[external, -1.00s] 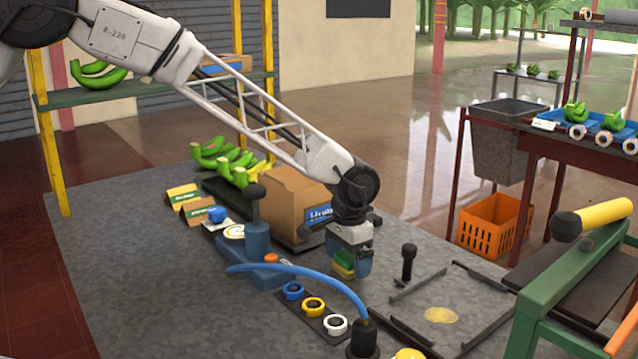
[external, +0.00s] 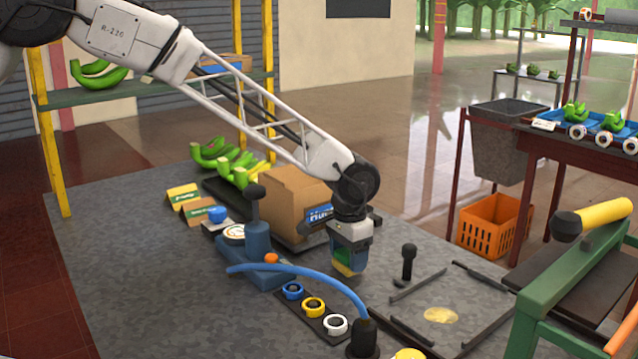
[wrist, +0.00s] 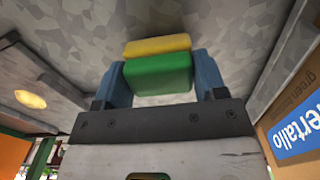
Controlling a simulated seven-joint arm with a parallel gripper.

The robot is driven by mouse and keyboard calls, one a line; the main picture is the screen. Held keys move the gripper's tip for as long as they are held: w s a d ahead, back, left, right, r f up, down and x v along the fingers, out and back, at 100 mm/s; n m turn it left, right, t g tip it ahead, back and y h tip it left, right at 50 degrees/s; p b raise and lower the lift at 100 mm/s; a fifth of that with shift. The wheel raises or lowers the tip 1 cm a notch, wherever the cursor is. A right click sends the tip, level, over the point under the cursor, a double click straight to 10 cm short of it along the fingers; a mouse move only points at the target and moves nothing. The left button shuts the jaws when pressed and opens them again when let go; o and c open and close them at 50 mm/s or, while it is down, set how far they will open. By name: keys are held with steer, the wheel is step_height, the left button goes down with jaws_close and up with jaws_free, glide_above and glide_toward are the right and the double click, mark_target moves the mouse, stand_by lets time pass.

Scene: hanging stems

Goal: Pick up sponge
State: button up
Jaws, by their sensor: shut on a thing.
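The sponge (wrist: 158,72) has a green layer and a yellow layer. In the wrist view it sits between the two blue fingers of my gripper (wrist: 160,80), which are shut on its ends. In the external view my gripper (external: 347,260) points down over the grey table, in front of the cardboard box. The sponge (external: 343,269) shows there at the fingertips, partly covered by a finger. I cannot tell for sure whether it touches the table.
A cardboard box (external: 291,205) stands close behind my gripper. A blue lever tool (external: 258,245) with a curved blue hose (external: 315,278) is at left and front. A black-knobbed post (external: 408,262) and a dark frame (external: 448,290) stand at right. Tape rolls (external: 313,307) lie in front.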

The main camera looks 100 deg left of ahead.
mark_target(348, 252)
step_height(348, 252, up, 9)
steer(key=shift+r, duration=0.15)
stand_by(0.4)
stand_by(0.4)
steer(key=shift+o, duration=1.4)
steer(key=shift+c, duration=1)
steer(key=w+d, duration=1.2)
steer(key=w, duration=0.3)
steer(key=shift+d+f, duration=0.2)
steer(key=shift+f, duration=0.2)
